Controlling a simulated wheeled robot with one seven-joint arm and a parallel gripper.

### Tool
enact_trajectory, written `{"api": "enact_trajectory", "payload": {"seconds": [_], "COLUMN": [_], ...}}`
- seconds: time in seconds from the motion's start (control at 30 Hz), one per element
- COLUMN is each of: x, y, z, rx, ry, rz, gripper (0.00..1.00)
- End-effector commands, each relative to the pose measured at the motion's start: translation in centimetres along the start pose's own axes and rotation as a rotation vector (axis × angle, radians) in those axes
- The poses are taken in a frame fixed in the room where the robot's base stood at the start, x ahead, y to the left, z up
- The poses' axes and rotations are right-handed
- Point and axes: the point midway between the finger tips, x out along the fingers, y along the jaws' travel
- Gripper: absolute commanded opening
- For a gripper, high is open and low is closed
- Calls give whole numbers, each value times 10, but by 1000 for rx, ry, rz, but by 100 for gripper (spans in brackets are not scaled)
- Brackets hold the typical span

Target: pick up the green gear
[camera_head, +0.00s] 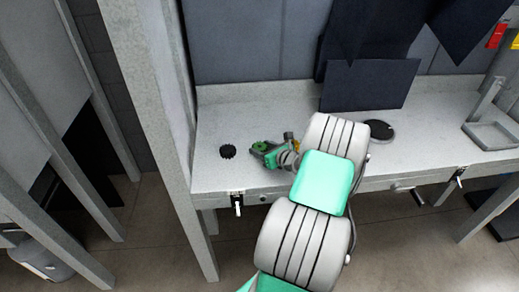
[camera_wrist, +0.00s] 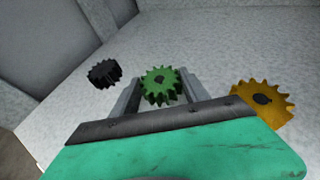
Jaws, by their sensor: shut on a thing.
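The green gear (camera_wrist: 160,86) sits between the two fingers of my gripper (camera_wrist: 157,92) in the wrist view, its toothed rim against them. My gripper is shut on it. In the head view the green gear (camera_head: 261,146) shows at the tip of my gripper (camera_head: 264,151), over the left part of the grey workbench (camera_head: 225,178). I cannot tell whether the gear touches the bench top or is just above it.
A black gear (camera_wrist: 104,73) lies to the left, also in the head view (camera_head: 228,151). An orange gear (camera_wrist: 262,101) lies to the right. A dark disc (camera_head: 380,130), dark panels (camera_head: 368,84) and a grey tray (camera_head: 490,134) stand farther right.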

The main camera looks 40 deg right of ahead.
Motion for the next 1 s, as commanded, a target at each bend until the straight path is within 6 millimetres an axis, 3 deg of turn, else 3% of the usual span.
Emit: {"api": "enact_trajectory", "payload": {"seconds": [0.57,0.77,0.87,1.0], "x": [-1,-10,-34,-80], "y": [0,-1,-5,-11], "z": [2,24,41,66], "rx": [-1,-5,-3,-4], "ry": [-2,-4,-4,-4], "rz": [-1,-2,-7,-9], "gripper": [0,0,0,0]}}
